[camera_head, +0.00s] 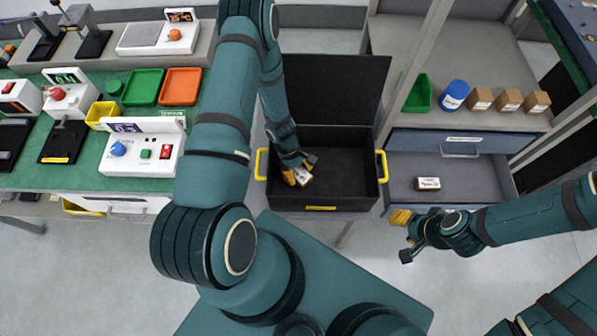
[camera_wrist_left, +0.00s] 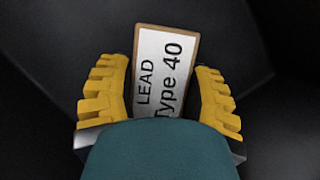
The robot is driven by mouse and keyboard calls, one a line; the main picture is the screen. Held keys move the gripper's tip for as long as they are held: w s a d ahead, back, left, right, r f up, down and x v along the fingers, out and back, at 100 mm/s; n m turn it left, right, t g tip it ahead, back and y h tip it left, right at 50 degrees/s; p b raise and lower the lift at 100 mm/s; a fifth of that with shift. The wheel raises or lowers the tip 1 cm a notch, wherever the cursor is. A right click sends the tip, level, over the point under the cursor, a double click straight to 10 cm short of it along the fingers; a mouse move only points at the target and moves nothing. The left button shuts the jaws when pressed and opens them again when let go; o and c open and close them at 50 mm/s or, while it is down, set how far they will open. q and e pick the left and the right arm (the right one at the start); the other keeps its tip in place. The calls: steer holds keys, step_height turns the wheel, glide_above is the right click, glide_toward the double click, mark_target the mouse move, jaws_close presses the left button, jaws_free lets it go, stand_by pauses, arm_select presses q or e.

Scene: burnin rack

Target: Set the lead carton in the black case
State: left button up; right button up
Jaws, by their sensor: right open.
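The lead carton (camera_wrist_left: 162,75), a small brown box with a white label reading LEAD Type 40, is inside the black case (camera_head: 345,178). It also shows in the head view (camera_head: 303,177), near the left inner side of the case. The case is open, its lid (camera_head: 331,95) standing up at the back. My left gripper (camera_head: 300,170) reaches down into the case, with its yellow fingers on either side of the carton; whether they press on it is unclear. The carton's lower end is hidden in the wrist view. My right gripper (camera_head: 405,235) is open and empty, right of the case.
An open drawer (camera_head: 460,180) right of the case holds another labelled carton (camera_head: 428,184). Above it are a green bin (camera_head: 419,94), a blue-and-white jar (camera_head: 454,95) and several brown cartons (camera_head: 508,100). A green-topped bench (camera_head: 60,175) with devices and trays stands left.

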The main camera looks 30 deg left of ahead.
arm_select(q)
steer(key=o, duration=0.4)
steer(key=shift+c, duration=0.2)
steer(key=shift+r+p, duration=0.3)
steer(key=p+v, duration=0.2)
steer(key=v, duration=1)
steer(key=m+y, duration=0.1)
steer(key=m, duration=0.4)
glide_above(302, 179)
steer(key=s+d+r+m+t, duration=0.1)
steer(key=d+r+m, duration=0.1)
steer(key=d+m, duration=0.2)
steer(key=d+r+m+t, duration=0.2)
steer(key=d+r+m, duration=0.1)
steer(key=d, duration=0.5)
steer(key=shift+s+m+h, duration=0.4)
steer(key=shift+m, duration=0.3)
